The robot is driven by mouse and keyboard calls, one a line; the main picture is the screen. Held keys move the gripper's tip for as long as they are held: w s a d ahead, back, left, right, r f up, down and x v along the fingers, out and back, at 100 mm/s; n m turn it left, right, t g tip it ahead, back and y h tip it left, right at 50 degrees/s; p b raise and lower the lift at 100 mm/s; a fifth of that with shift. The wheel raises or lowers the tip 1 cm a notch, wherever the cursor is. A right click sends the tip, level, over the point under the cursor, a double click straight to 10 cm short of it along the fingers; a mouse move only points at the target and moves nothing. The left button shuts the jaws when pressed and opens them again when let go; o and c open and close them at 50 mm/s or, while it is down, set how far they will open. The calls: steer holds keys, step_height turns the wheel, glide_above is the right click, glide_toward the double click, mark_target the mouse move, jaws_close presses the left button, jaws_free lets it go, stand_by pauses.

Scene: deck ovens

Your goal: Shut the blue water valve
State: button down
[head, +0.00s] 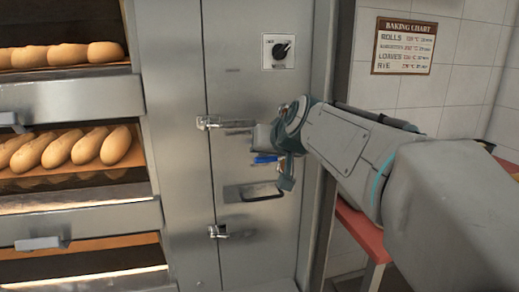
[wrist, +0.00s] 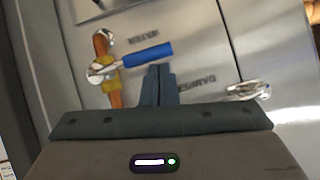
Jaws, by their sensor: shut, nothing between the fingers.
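The blue valve handle (wrist: 148,54) lies across an upright copper-coloured pipe (wrist: 104,65) with a chrome body, under an upside-down WATER label (wrist: 143,38) in the wrist view. My gripper (wrist: 157,70) is shut and empty. Its fingertips are close beside the handle, below it in the wrist view. I cannot tell whether they touch it.
In the head view, a rotary knob (head: 281,50) is above, a dark pull handle (head: 255,193) below, and bread loaves (head: 75,148) fill the oven decks at left.

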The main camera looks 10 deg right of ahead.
steer(key=shift+f, duration=0.35)
stand_by(0.3)
steer(key=shift+s, duration=0.1)
